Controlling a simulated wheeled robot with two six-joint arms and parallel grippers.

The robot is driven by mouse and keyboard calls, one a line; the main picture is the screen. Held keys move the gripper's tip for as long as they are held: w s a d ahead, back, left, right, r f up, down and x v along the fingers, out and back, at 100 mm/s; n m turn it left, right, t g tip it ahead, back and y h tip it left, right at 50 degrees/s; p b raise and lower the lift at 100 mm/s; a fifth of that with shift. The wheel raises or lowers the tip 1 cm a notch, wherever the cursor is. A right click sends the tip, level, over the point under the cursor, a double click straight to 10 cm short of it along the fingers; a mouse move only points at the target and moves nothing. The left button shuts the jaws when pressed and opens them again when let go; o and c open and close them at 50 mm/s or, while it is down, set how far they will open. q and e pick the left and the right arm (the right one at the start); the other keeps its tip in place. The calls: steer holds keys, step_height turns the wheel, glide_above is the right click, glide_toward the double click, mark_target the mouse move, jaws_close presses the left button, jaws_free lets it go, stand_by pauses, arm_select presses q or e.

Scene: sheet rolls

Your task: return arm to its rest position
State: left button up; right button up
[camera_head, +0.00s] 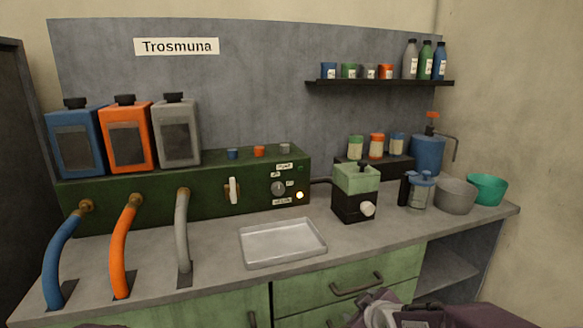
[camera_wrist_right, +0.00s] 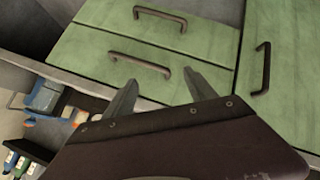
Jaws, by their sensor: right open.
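My right gripper (camera_wrist_right: 160,92) is open and empty in the right wrist view. Its two grey fingers stand apart in front of the green drawer fronts (camera_wrist_right: 140,45) and their dark handles. In the head view, purple and grey parts of my right arm show at the bottom edge, right of centre, in front of the counter's lower cabinet. The fingertips cannot be made out there. My left gripper is not in view.
The grey counter (camera_head: 340,245) holds a white tray (camera_head: 283,262), a green-and-black grinder-like box (camera_head: 355,205), a jar (camera_head: 420,195) and two bowls. Blue, orange and grey hoses run down at the left. An open shelf compartment (camera_head: 445,270) is at the right.

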steer(key=s+f+m+g, duration=0.4)
steer(key=s+f, duration=0.1)
steer(key=s, duration=0.5)
steer(key=s+f+m+g, duration=0.5)
steer(key=s, duration=0.5)
step_height(320, 180, up, 26)
steer(key=p, duration=2.6)
steer(key=shift+w+d+n, duration=0.15)
steer(key=shift+d+n, duration=0.15)
steer(key=shift+d, duration=0.1)
